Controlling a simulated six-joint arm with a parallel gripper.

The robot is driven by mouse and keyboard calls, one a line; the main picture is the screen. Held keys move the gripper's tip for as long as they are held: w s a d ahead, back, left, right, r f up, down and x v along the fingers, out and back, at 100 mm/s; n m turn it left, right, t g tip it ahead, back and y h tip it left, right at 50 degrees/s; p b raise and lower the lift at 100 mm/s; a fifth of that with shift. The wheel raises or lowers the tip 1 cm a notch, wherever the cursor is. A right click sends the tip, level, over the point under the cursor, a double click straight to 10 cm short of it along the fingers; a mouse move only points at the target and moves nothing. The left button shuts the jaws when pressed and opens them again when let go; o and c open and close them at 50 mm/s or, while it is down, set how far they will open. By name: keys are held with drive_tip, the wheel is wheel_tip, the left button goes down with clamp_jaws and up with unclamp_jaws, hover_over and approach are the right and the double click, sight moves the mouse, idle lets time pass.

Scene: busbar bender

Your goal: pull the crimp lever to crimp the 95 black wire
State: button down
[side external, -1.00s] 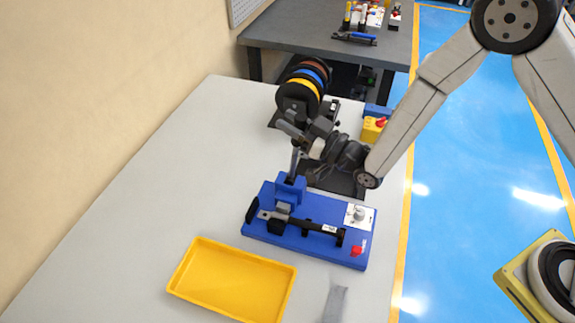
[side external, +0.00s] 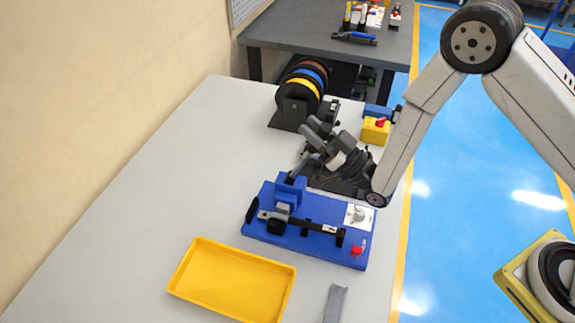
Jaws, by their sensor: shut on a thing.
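The blue crimping fixture (side external: 315,212) lies on the grey table, with a blue block (side external: 289,190) at its back left. A black wire (side external: 314,226) with a small white label lies across the fixture, its left end at the grey crimp die (side external: 283,209). The grey crimp lever (side external: 299,168) rises from the block and leans back to the right. My gripper (side external: 308,144) is shut on the lever's upper part, low behind the block. The fingers hide the lever's top end.
A yellow tray (side external: 232,281) stands in front of the fixture, with a grey strip (side external: 335,303) to its right. Behind my gripper are wire spools (side external: 303,88) and a yellow box with a red button (side external: 375,131). The table's left side is clear.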

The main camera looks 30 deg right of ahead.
drive_tip(key=shift+c, duration=2)
unclamp_jaws()
drive_tip(key=shift+w+a, duration=0.1)
